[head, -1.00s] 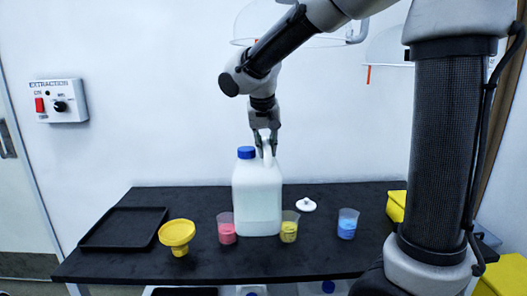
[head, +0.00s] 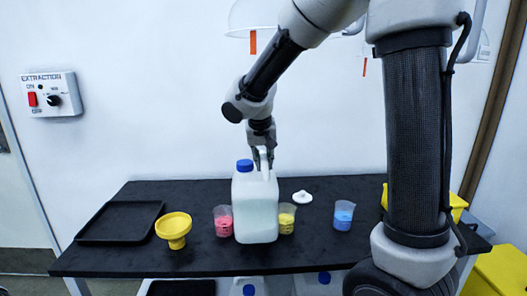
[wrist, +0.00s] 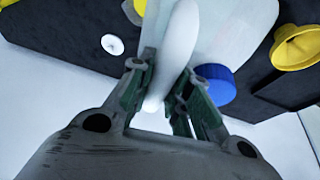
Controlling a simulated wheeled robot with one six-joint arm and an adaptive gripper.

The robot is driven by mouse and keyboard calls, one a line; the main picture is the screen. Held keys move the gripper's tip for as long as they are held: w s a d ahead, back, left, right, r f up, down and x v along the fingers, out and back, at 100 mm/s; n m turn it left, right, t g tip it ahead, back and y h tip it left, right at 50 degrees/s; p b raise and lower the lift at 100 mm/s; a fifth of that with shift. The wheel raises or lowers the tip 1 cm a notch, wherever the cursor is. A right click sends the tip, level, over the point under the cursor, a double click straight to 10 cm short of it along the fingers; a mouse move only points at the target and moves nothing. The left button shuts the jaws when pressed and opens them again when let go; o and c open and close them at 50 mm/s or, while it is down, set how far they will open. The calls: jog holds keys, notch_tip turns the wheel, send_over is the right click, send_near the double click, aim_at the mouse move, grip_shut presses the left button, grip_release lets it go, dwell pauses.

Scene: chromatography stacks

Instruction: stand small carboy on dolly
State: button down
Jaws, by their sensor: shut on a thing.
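The small carboy (head: 255,210) is a white, translucent jug with a blue cap, upright over the black bench (head: 330,255). My gripper (head: 263,158) comes down from above and is shut on its handle, right of the cap. In the wrist view the white handle (wrist: 178,40) passes between my gripper's fingers (wrist: 162,78), with the blue cap (wrist: 215,84) beside them. I cannot tell whether the carboy's base touches the bench. I cannot make out a dolly for certain; a dark flat thing (head: 180,288) shows partly below the bench.
Pink (head: 223,221), yellow (head: 286,218) and blue (head: 343,215) beakers stand on the bench, the first two close beside the carboy. A yellow funnel (head: 173,229), black tray (head: 120,222) and white lid (head: 302,197) lie around. Blue-capped containers (head: 248,290) show below.

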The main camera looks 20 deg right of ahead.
jog(key=shift+f, duration=2.25)
jog(key=c, duration=1.3)
grip_release()
jog(key=shift+f, duration=0.1)
